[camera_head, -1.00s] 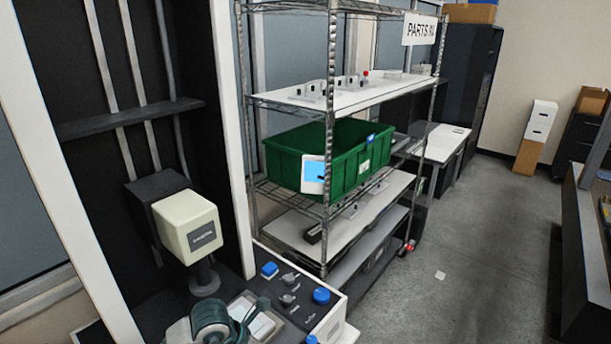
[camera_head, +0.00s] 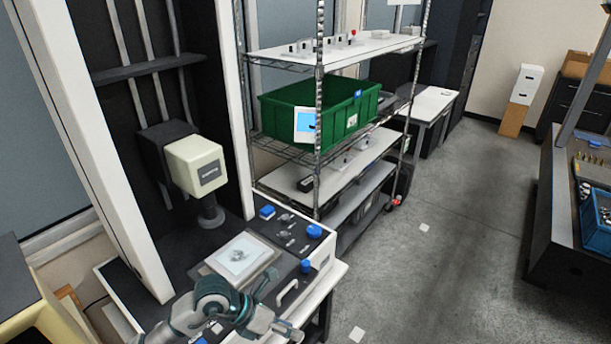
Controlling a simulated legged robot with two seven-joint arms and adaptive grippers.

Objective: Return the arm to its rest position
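My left arm enters at the bottom of the head view. Its grey and teal links bend over the front of the machine's base. My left gripper (camera_head: 278,322) is at the lower middle, beside the white handle on the base's front. It is small here, and I cannot tell whether its fingers are open or shut. I see no object held in it. My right arm and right gripper are not in view.
A measuring machine with a cream head (camera_head: 195,165) stands over a pale plate (camera_head: 240,258) and blue knobs. A wire shelf holds a green bin (camera_head: 345,125). A dark bench with a blue crate (camera_head: 597,222) stands right.

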